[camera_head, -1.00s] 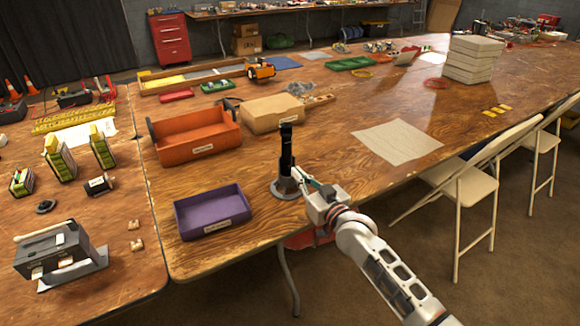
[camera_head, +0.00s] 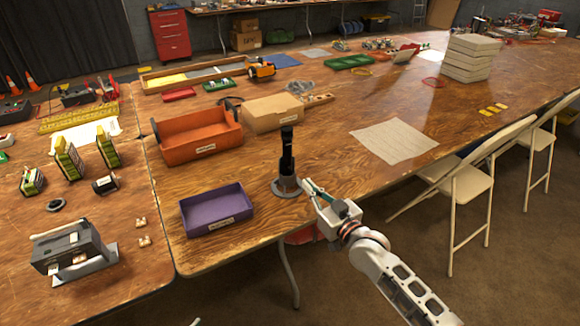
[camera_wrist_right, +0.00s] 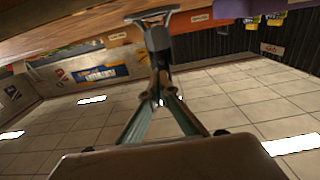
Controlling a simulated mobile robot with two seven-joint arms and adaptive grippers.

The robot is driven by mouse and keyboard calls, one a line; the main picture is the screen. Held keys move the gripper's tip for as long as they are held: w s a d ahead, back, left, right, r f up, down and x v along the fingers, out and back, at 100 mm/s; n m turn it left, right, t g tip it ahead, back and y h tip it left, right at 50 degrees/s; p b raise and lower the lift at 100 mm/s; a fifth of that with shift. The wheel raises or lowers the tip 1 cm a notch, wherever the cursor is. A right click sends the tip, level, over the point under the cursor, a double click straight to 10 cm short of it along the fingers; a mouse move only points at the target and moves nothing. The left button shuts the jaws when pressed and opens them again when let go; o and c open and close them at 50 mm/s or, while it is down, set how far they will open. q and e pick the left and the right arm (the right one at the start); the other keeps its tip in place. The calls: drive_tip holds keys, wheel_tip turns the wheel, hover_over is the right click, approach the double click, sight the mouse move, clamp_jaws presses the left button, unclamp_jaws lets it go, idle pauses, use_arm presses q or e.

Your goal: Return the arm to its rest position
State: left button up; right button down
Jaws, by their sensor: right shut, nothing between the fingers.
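My right gripper (camera_head: 305,183) is at the near edge of the wooden table, just right of a black upright cylinder (camera_head: 287,150) standing in a grey round base (camera_head: 287,188). Its fingers are shut with nothing between them. In the right wrist view the teal fingers (camera_wrist_right: 160,92) converge in front of the black cylinder (camera_wrist_right: 157,42) and its base (camera_wrist_right: 150,16). That view is tilted, and whether the fingertips touch the cylinder cannot be told. My right arm comes in from the lower right.
A purple bin (camera_head: 215,210), an orange bin (camera_head: 200,140) and a cardboard box (camera_head: 272,113) stand left of the cylinder. A grey-black device (camera_head: 75,250) sits on the left table. A paper sheet (camera_head: 394,141) lies on clear tabletop. Folding chairs (camera_head: 470,190) stand at right.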

use_arm(q)
drive_tip(key=shift+w, duration=0.1)
use_arm(e)
drive_tip(key=shift+f, duration=0.1)
drive_tip(key=shift+s+f, duration=0.25)
drive_tip(key=shift+s, duration=0.05)
use_arm(q)
drive_tip(key=shift+g, duration=0.5)
drive_tip(key=s+f, duration=0.2)
drive_tip(key=f, duration=0.1)
drive_tip(key=shift+s+d, duration=0.25)
drive_tip(key=shift+d, duration=0.05)
use_arm(e)
drive_tip(key=s+d+f+g+h, duration=0.1)
drive_tip(key=s+d+f+h, duration=0.1)
drive_tip(key=s+d+f, duration=0.2)
drive_tip(key=s+d+f+m+g+h, duration=0.1)
drive_tip(key=s+d+f, duration=0.4)
drive_tip(key=s+f, duration=0.5)
drive_tip(key=s+d+f+g+h, duration=0.3)
drive_tip(key=s+d+f, duration=0.2)
drive_tip(key=s, duration=1.6)
drive_tip(key=shift+d+f+m, duration=0.25)
drive_tip(key=shift+f+m, duration=0.05)
drive_tip(key=shift+f, duration=0.6)
use_arm(q)
drive_tip(key=shift+w+r, duration=0.1)
drive_tip(key=shift+r, duration=0.1)
use_arm(e)
drive_tip(key=shift+s, duration=0.1)
